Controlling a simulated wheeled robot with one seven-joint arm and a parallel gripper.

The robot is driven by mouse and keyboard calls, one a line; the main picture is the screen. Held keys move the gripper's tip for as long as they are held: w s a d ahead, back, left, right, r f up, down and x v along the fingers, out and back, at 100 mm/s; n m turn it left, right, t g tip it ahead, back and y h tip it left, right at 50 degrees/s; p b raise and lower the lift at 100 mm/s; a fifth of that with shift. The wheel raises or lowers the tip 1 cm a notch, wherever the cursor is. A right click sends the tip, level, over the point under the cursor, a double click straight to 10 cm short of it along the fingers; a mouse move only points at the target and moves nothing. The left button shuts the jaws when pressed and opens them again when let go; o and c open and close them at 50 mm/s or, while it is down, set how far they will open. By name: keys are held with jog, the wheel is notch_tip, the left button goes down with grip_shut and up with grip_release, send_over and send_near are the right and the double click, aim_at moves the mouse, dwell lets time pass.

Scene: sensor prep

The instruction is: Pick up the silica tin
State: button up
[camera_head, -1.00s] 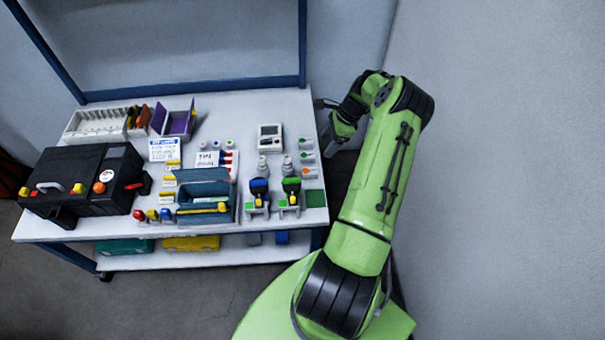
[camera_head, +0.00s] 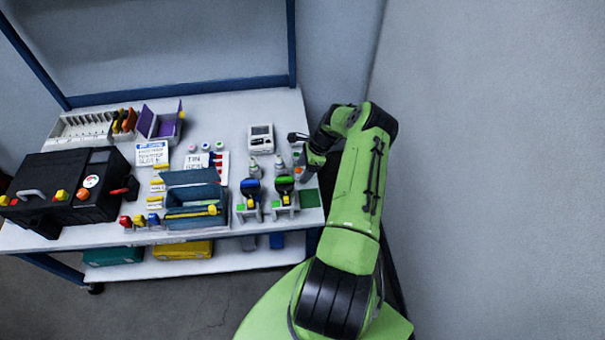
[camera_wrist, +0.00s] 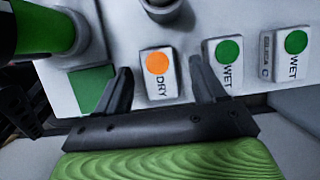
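A small white tin with an orange dot and the word DRY (camera_wrist: 158,87) lies between my finger tips in the wrist view. Two similar tins with green dots read WET, one in the middle right (camera_wrist: 222,78) and one further right (camera_wrist: 291,70). A label by the last reads SILICA C. My gripper (camera_wrist: 160,66) is open, with one finger on either side of the DRY tin; contact cannot be told. In the head view my gripper (camera_head: 305,166) is over the table's right edge and hides most of the tins.
A green square pad (camera_wrist: 92,88) lies left of the DRY tin. Two stands with blue-topped (camera_head: 249,184) and green-topped (camera_head: 284,181) items stand left of it. A blue open box (camera_head: 195,196), a black case (camera_head: 68,187) and a white meter (camera_head: 261,138) crowd the white table (camera_head: 225,104).

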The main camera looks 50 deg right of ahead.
aim_at(304, 170)
jog(key=c, duration=1)
jog(key=shift+r, duration=0.15)
notch_tip(304, 170, up, 10)
jog(key=p, duration=0.3)
